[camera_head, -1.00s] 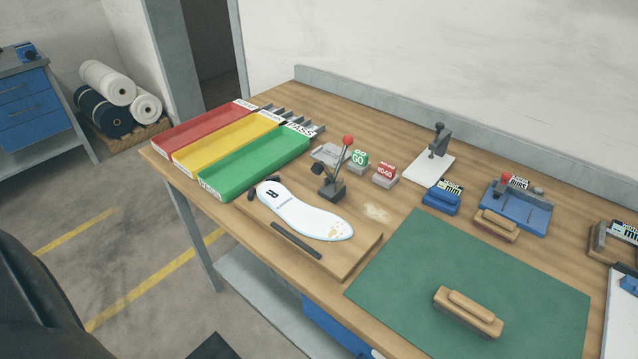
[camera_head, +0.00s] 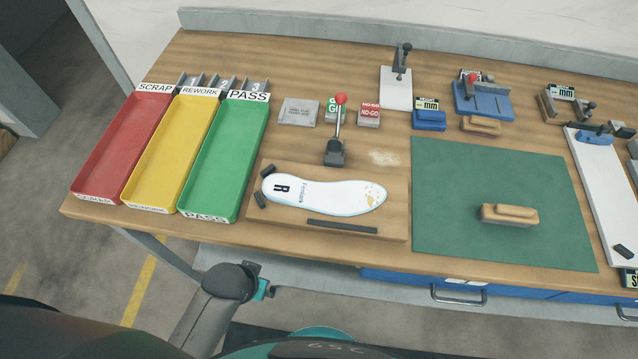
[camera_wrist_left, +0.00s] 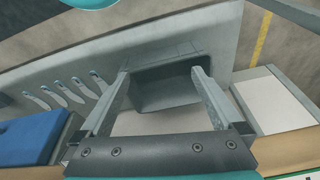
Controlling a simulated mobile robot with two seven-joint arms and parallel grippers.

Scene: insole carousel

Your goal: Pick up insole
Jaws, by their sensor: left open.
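A white insole (camera_head: 330,196) marked "R" lies flat on a wooden board (camera_head: 395,226) on the workbench in the head view. Its rounded end at the right has a yellowish patch. My left gripper (camera_wrist_left: 161,75) is open and empty in the left wrist view, its two fingers spread over a dark grey bin (camera_wrist_left: 170,90). Several slim pale pieces with blue ends (camera_wrist_left: 75,84) lie left of the fingers; I cannot tell exactly what they are. The gripper's jaws do not show in the head view. My right gripper is not in view.
Red (camera_head: 122,148), yellow (camera_head: 172,152) and green (camera_head: 225,160) trays labelled SCRAP, REWORK and PASS stand left of the board. A red-knobbed lever (camera_head: 337,130) stands behind the insole. A green mat (camera_head: 450,190) with a wooden-handled block (camera_head: 510,215) lies at right.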

